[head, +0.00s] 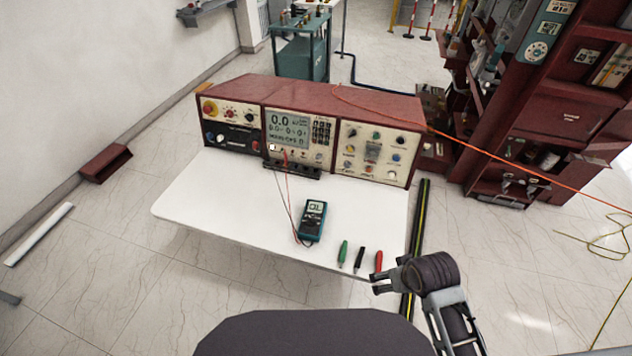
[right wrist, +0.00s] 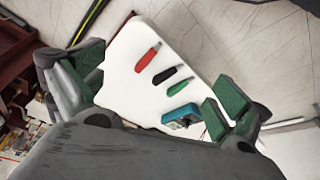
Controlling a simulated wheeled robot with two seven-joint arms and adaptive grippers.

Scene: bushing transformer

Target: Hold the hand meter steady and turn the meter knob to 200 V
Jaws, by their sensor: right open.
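The hand meter (head: 312,221) is a teal and black handheld unit with a lit display. It lies on the white table (head: 215,203) near the front edge, right of the middle. In the right wrist view, part of the meter (right wrist: 182,115) shows beyond the fingers, partly hidden. My right gripper (head: 377,283) is open and empty at the table's front right corner, apart from the meter. In its wrist view, the two green-padded fingers (right wrist: 158,95) are spread wide. My left gripper is not in view.
A green (head: 343,252), a black (head: 359,259) and a red clip or probe (head: 379,261) lie between the meter and my right gripper. Thin leads run from the meter to the red-topped instrument console (head: 293,135) at the back. The table's left half is clear.

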